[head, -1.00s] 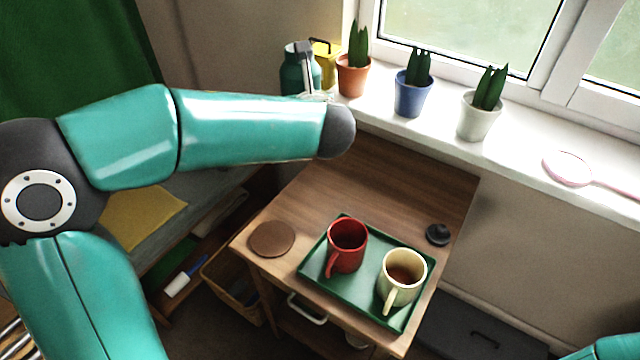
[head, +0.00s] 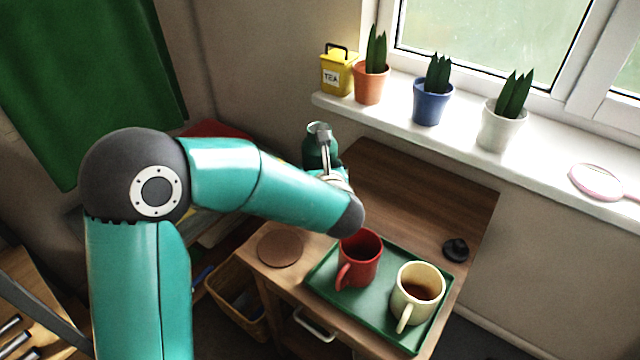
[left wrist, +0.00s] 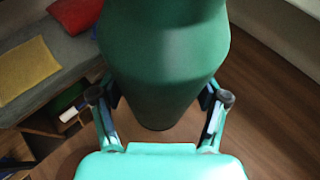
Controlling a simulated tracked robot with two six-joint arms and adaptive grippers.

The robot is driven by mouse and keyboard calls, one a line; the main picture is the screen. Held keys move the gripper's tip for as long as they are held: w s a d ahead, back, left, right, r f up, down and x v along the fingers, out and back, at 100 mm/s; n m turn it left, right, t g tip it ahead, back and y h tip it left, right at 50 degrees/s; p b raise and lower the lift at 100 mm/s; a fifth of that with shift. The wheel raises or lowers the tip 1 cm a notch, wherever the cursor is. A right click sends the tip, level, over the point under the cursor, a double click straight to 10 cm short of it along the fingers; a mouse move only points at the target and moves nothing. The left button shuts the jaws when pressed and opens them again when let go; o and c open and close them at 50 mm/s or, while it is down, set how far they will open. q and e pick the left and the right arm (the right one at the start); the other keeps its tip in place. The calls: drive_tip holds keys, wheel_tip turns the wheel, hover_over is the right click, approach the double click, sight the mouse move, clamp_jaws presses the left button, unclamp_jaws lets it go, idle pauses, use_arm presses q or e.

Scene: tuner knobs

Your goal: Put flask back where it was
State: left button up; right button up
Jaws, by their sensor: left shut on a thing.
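A dark green flask (head: 314,143) with a grey top is held upright near the back left corner of the small wooden table. My left gripper (head: 328,168) is shut on it, partly hidden behind my own arm. In the left wrist view the flask's green body (left wrist: 165,60) stands between the two fingers of my left gripper (left wrist: 162,97), and its lower end seems clear of the wood-coloured surface below. A round brown coaster (head: 280,249) lies bare at the table's left front. My right gripper is not in view.
A green tray (head: 385,307) holds a red mug (head: 360,258) and a cream mug (head: 417,290). A black knob-like object (head: 455,250) lies at the right. The sill (head: 540,160) holds a yellow tea tin (head: 337,76) and three potted plants. The table's back part is clear.

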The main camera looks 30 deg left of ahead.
use_arm(q)
wheel_tip(320, 180, down, 4)
drive_tip(key=shift+r+b, duration=0.15)
drive_tip(key=shift+b, duration=0.25)
drive_tip(key=o, duration=1.7)
drive_tip(key=shift+s+d, duration=0.1)
drive_tip(key=p+v, duration=0.1)
drive_tip(key=v, duration=1.1)
